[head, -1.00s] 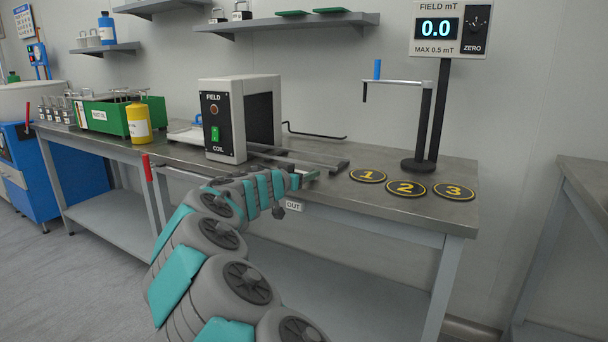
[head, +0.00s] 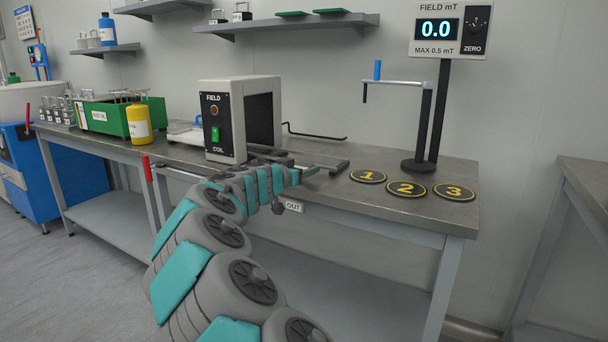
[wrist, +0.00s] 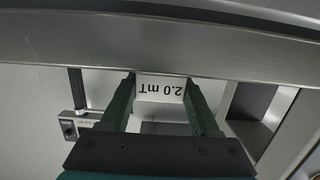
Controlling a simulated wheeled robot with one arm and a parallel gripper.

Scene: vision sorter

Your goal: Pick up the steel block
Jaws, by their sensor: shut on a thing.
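The steel block (wrist: 160,90) shows in the wrist view as a piece with a white label reading "2.0 mT", upside down in the picture. My gripper (wrist: 160,82) has one finger on each side of it and is shut on it. Much of the block's body is hidden behind the fingers and the gripper's base. In the head view my gripper is at the front edge of the bench, near the OUT label (head: 293,207). My arm hides the block there.
The field coil box (head: 226,125) stands behind my gripper, with rails (head: 325,165) running out from it. Marked discs 1 (head: 368,176), 2 (head: 406,188) and 3 (head: 454,192) lie clear to the right. A stand (head: 420,162) rises behind them. A metal bar (wrist: 160,50) crosses the wrist view.

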